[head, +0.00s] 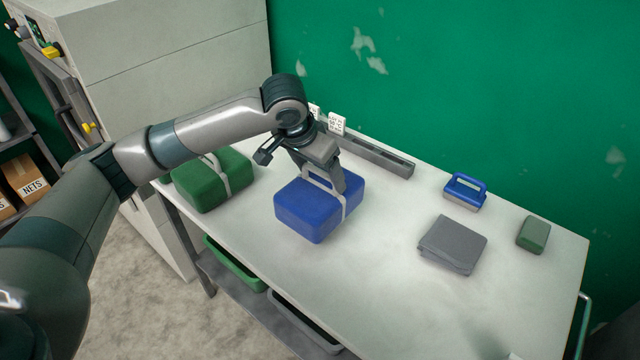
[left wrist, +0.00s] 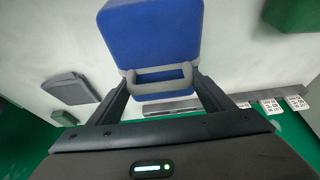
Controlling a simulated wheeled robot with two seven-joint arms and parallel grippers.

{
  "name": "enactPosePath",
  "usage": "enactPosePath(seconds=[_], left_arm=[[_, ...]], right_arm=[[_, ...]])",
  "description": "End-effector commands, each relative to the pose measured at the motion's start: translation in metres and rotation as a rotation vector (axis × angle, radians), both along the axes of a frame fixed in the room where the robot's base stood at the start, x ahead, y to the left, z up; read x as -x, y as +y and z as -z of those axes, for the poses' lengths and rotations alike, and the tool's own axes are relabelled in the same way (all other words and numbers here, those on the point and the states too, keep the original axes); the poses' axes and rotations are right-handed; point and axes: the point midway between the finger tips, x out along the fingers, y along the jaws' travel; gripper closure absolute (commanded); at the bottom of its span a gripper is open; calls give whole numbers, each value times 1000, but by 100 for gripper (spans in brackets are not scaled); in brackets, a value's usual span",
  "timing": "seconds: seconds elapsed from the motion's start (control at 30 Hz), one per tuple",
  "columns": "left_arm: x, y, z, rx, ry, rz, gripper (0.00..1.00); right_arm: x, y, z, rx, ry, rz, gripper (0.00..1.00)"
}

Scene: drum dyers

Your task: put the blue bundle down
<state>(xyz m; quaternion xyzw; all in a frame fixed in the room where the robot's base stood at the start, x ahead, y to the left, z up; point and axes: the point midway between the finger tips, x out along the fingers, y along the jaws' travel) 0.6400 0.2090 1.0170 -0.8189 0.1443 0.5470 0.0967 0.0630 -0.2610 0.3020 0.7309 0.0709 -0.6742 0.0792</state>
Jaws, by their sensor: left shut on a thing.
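The blue bundle (head: 309,208) is a rounded block with a grey strap and handle, at the middle-left of the white table (head: 370,270). My left gripper (head: 325,180) is above it and shut on its grey handle. In the left wrist view the blue bundle (left wrist: 152,38) shows beyond the fingers, with the handle between them (left wrist: 160,92). The bundle is at or very near the table top; I cannot tell whether it touches. My right gripper is not in view.
A green bundle (head: 212,182) stands to the left. A grey folded cloth (head: 452,244), a blue-handled brush (head: 465,191) and a small green block (head: 533,234) lie to the right. A grey rail (head: 375,157) runs along the back. The table's front middle is clear.

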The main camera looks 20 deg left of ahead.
Motion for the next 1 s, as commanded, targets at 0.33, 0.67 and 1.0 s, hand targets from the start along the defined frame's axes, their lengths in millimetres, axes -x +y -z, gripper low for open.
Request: enactPosePath(seconds=[0.33, 0.67, 1.0], left_arm=[[0, 0, 5, 1, -2, -1, 88], [0, 0, 37, 1, -2, 0, 88], [0, 0, 39, 1, -3, 0, 88]], right_arm=[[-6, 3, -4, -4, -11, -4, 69], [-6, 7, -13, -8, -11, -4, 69], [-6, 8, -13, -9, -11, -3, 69]])
